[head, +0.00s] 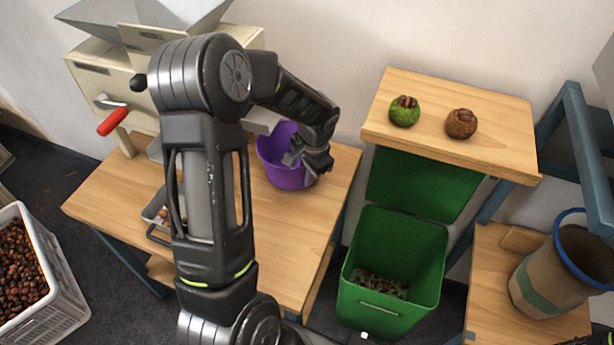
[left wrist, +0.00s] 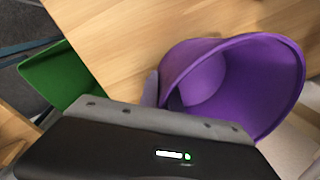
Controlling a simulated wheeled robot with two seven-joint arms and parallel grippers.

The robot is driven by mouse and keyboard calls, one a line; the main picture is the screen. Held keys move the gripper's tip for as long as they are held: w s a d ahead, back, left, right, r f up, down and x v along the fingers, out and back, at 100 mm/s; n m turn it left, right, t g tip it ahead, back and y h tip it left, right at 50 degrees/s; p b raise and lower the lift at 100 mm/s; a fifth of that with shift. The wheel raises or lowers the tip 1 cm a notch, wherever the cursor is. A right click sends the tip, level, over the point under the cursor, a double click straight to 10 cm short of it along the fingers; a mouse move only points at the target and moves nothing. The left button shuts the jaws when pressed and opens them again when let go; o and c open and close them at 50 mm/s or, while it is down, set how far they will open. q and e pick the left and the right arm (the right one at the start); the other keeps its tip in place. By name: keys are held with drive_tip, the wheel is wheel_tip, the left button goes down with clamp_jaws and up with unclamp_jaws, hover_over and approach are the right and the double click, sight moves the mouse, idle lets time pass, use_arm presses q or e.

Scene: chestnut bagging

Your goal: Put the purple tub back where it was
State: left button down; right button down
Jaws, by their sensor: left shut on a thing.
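The purple tub (head: 275,155) is at the back of the wooden table, in front of the cream machine's right side. My left gripper (head: 300,160) is shut on the tub's right rim. In the left wrist view the tub (left wrist: 282,80) looks empty where I see inside, and its mouth faces the camera at a slant. One finger (left wrist: 150,90) shows beside its wall. I cannot tell whether the tub's base touches the table. My right gripper is not clearly in view; only a dark bit shows at the lower right corner of the head view.
The wooden table (head: 300,225) has bare room right of my arm. A metal tray (head: 157,212) is partly hidden behind my arm. A green bin (head: 395,245) stands right of the table, under a shelf (head: 490,115) with two chestnut burrs. A sack with a blue rim (head: 540,275) is far right.

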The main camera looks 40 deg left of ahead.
use_arm(q)
drive_tip(key=shift+f, duration=0.55)
drive_tip(key=shift+f, duration=0.1)
drive_tip(key=c, duration=1.6)
unclamp_jaws()
drive_tip(key=shift+o, duration=0.2)
wheel_tip(320, 180, up, 12)
drive_tip(key=d, duration=0.2)
drive_tip(key=shift+s, duration=0.3)
